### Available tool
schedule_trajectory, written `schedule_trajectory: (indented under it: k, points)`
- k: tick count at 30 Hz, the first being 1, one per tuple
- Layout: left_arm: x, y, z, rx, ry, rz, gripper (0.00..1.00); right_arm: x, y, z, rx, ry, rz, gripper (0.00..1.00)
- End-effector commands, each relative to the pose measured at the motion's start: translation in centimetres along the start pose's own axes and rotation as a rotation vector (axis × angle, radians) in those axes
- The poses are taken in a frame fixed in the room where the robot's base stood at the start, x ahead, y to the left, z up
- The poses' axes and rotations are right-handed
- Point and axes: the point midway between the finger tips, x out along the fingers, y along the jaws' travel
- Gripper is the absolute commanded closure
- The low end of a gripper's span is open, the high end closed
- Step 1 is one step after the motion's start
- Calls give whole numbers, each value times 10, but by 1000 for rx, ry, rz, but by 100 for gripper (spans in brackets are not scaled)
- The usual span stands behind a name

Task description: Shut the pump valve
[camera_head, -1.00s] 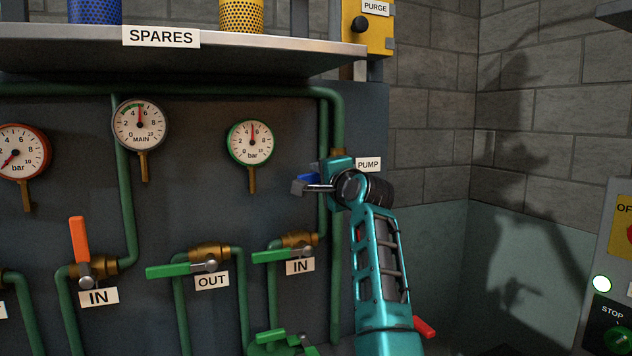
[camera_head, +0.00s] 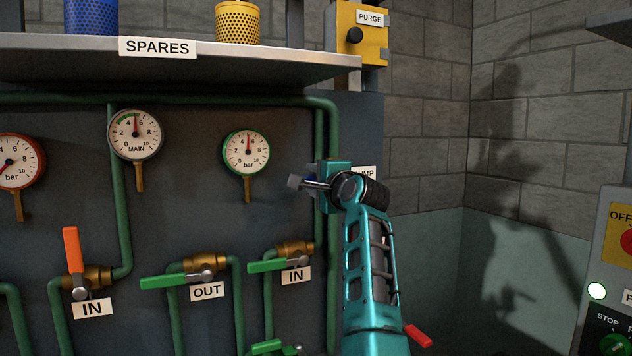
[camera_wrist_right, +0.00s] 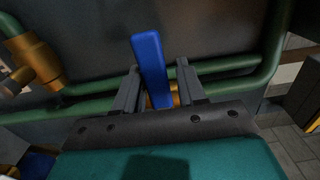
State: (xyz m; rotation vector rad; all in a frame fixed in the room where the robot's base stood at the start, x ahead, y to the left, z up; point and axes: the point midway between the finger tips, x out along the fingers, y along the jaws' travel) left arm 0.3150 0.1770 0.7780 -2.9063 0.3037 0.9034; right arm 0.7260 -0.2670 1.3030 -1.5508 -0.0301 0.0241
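The blue valve handle (camera_wrist_right: 149,62) stands between the two fingers of my right gripper (camera_wrist_right: 157,72) in the right wrist view, its top reaching past the fingertips. A narrow gap shows between the handle and the right-hand finger; contact on the left side is hard to tell. In the head view my right gripper (camera_head: 296,182) is by the right-hand vertical pipe, pointing left. The PUMP label (camera_head: 366,173) is partly covered by my right arm. My left gripper is out of view.
Green handles of the OUT valve (camera_head: 178,281) and IN valve (camera_head: 268,265) are below left. A green-rimmed gauge (camera_head: 246,153) hangs left of the gripper. The SPARES shelf (camera_head: 270,62) juts out above. A control box (camera_head: 612,260) stands at far right.

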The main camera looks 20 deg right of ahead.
Motion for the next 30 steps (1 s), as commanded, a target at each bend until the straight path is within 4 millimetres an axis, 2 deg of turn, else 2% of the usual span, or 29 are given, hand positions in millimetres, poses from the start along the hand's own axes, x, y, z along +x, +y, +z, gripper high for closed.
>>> schedule_trajectory:
  k: [3,14,20,30]
  points:
    - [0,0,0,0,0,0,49,0,1,0,-2,0,2,49]
    - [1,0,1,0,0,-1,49,-5,2,0,-4,1,2,49]
    - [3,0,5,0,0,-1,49,-28,3,0,-4,2,2,49]
    - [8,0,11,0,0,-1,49,-86,2,0,-3,1,0,49]
